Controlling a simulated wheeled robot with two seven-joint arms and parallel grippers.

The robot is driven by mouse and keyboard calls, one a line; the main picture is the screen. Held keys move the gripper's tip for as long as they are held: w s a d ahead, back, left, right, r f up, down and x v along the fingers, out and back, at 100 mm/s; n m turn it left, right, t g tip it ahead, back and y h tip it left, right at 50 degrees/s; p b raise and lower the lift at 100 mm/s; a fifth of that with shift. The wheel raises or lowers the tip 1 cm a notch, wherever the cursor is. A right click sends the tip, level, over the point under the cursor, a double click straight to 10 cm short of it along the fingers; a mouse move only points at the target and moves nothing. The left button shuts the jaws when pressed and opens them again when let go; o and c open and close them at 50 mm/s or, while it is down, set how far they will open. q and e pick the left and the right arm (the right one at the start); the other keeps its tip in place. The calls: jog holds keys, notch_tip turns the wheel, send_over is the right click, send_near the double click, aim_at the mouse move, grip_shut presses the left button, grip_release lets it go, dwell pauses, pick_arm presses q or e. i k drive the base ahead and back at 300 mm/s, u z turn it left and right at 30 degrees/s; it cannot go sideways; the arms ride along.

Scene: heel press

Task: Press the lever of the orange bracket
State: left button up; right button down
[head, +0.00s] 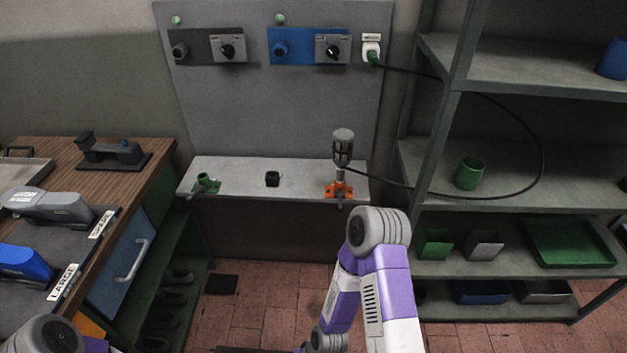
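The orange bracket (333,190) sits at the right part of the grey wall ledge, near its front edge. A caged grey work lamp (343,150) stands upright at it, its lower end at the bracket. A small dark part at the bracket's front edge may be the lever; it is too small to tell its position. My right arm (372,270) rises in front of the ledge and bends back down, its elbow below and right of the bracket, apart from it. Its gripper is not clearly visible. Only a piece of my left arm (52,336) shows at bottom left; its gripper is out of view.
A green bracket (206,184) and a small black holder (273,179) share the ledge (238,174). A black cable (497,104) loops from the wall plug (371,50) past the shelves to the lamp. A wooden bench (136,158) stands left, a shelf rack (430,140) right.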

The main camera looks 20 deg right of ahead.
aim_at(340, 206)
jog(key=z, duration=0.35)
jog(key=i, duration=0.7)
jog(key=z, duration=0.55)
